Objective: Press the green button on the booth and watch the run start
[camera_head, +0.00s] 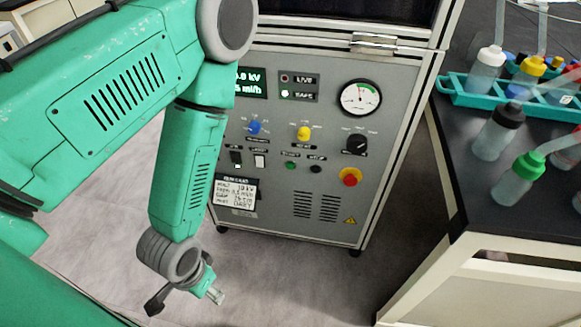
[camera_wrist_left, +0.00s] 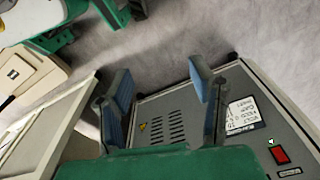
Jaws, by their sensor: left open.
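The booth is a grey cabinet (camera_head: 270,205) with a control panel on its front. A small green button (camera_head: 291,166) sits in the panel's lower middle, with a black button (camera_head: 316,169) just right of it. A green SAFE lamp (camera_head: 285,94) is lit beneath the dark LIVE lamp (camera_head: 285,79). My left gripper (camera_head: 186,300) is open and empty, low in front of the booth, apart from the button. In the left wrist view its blue-padded fingers (camera_wrist_left: 162,88) are spread before the panel's lower part; the green button does not show there. My right gripper is out of view.
A red knob on yellow (camera_head: 350,177), a dial gauge (camera_head: 360,98), and blue and yellow knobs share the panel. A black-topped bench (camera_head: 470,195) with several bottles and a teal rack (camera_head: 470,95) stands at right. My left arm covers the panel's left side.

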